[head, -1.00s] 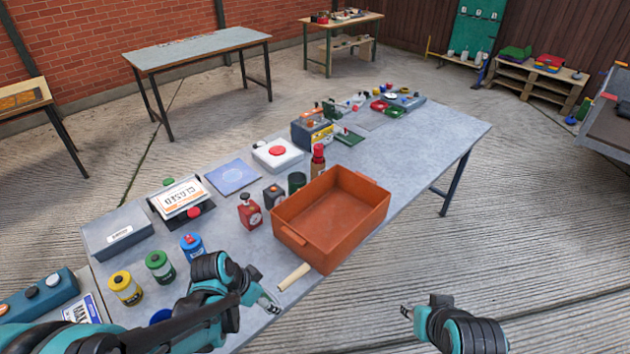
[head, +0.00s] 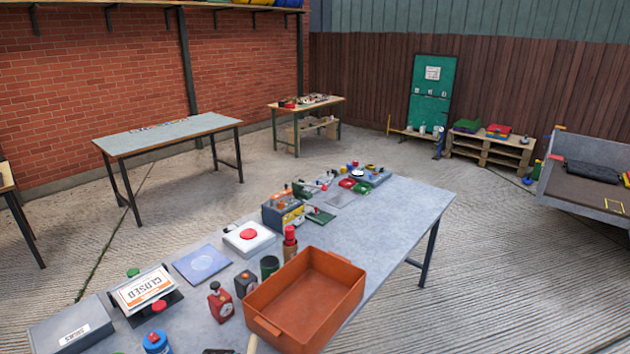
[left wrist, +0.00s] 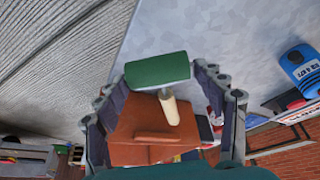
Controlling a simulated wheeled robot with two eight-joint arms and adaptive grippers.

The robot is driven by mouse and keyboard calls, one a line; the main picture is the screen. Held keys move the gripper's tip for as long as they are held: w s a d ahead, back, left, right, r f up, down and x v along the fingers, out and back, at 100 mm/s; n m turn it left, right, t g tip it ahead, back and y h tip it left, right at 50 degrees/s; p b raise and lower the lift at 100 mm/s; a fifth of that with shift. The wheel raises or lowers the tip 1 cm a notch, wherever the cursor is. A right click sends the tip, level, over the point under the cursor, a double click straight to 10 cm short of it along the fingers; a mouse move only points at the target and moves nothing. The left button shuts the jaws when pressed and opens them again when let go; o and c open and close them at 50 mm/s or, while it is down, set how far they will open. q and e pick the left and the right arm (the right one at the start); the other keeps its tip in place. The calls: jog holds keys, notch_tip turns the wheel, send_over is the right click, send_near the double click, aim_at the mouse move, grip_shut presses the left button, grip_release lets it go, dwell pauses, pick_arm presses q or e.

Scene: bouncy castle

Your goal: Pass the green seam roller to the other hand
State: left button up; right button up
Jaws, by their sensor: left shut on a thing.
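The green seam roller shows in the left wrist view as a green block (left wrist: 157,70) with a pale wooden handle (left wrist: 168,106). My left gripper (left wrist: 157,84) is shut on it, with a finger on each side of the green part. In the head view only a bit of the pale handle (head: 252,344) shows at the bottom edge, in front of the orange-brown tray. Most of my left gripper is below that frame. My right gripper is in neither view now.
The orange-brown tray (head: 332,318) stands on the grey table (head: 401,210), close to the roller. A red timer (head: 220,303), a closed sign (head: 143,288), a blue jar (head: 157,342) and a red-button box (head: 249,238) are nearby. The table's right part is mostly clear.

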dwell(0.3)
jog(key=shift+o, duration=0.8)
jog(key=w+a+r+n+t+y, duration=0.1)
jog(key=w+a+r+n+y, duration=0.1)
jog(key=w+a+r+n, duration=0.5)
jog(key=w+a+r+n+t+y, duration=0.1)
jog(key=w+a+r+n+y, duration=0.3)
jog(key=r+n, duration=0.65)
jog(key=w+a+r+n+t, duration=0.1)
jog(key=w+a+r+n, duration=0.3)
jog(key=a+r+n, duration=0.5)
pick_arm(q)
jog(key=w+d+r+m, duration=0.2)
jog(key=r, duration=1)
jog(key=w+d+r+m+h, duration=0.1)
jog(key=w+d+r+m, duration=0.1)
jog(key=r, duration=1)
jog(key=w+d+r+m+h, duration=0.1)
jog(key=w+d+r, duration=0.2)
jog(key=r, duration=0.9)
jog(key=shift+d+m+g, duration=0.25)
jog(key=shift+m+g, duration=0.05)
jog(key=shift+m, duration=0.1)
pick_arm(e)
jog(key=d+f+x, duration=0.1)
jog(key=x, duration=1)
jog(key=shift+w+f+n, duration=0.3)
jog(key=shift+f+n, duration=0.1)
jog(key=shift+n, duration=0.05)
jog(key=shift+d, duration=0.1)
